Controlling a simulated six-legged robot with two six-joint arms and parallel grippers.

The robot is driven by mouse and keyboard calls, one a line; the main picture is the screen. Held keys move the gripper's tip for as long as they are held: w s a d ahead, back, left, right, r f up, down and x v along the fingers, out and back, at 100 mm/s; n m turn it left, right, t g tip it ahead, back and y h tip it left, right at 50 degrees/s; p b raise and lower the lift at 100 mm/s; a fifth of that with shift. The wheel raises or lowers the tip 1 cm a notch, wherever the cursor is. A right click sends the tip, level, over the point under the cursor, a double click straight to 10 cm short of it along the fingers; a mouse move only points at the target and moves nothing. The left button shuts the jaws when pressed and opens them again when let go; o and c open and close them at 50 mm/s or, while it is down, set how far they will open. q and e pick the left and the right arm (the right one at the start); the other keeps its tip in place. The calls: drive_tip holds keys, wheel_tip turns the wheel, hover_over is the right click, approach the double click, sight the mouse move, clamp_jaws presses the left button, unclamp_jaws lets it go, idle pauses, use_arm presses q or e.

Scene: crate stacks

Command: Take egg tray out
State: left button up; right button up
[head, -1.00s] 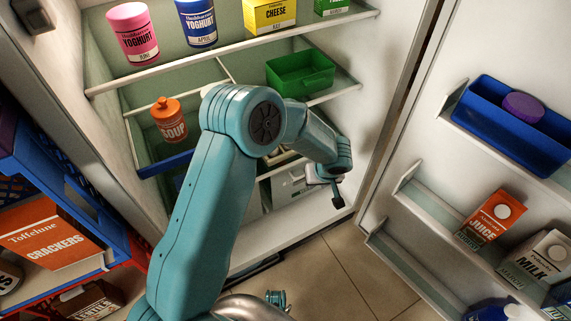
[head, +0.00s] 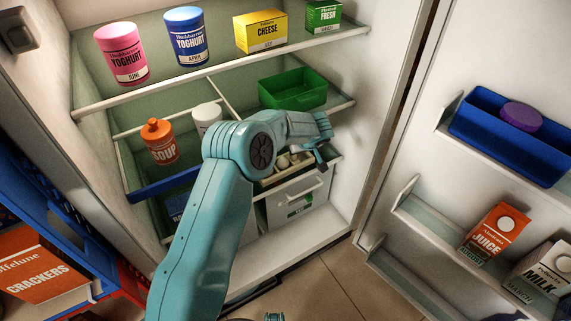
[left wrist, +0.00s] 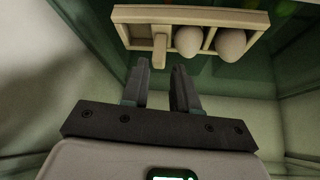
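The egg tray (head: 268,181) is a beige divided tray on the shelf level under the green bin, partly hidden behind my left arm. In the left wrist view the egg tray (left wrist: 192,15) shows at the top, with two pale eggs (left wrist: 188,41) in view and a short handle (left wrist: 160,48) pointing toward me. My left gripper (head: 321,160) is inside the fridge, close to the tray's right side. In the left wrist view my left gripper (left wrist: 160,70) is open and empty, with the handle in line with its gap. I cannot tell whether they touch.
A green bin (head: 293,92) sits above. A white drawer (head: 298,205) is below. Soup (head: 160,142) and a white container (head: 207,116) stand left. Yoghurts and cheese (head: 261,32) fill the top shelf. The open door (head: 440,195) is right, the blue crate (head: 50,225) left.

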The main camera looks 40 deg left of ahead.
use_arm(q)
hover_over(295, 163)
wheel_tip(295, 163, down, 4)
drive_tip(key=shift+f, duration=0.1)
clamp_jaws()
drive_tip(key=shift+r, duration=0.45)
drive_tip(key=s+d+b, duration=0.1)
drive_tip(key=s+d, duration=0.9)
drive_tip(key=d, duration=0.5)
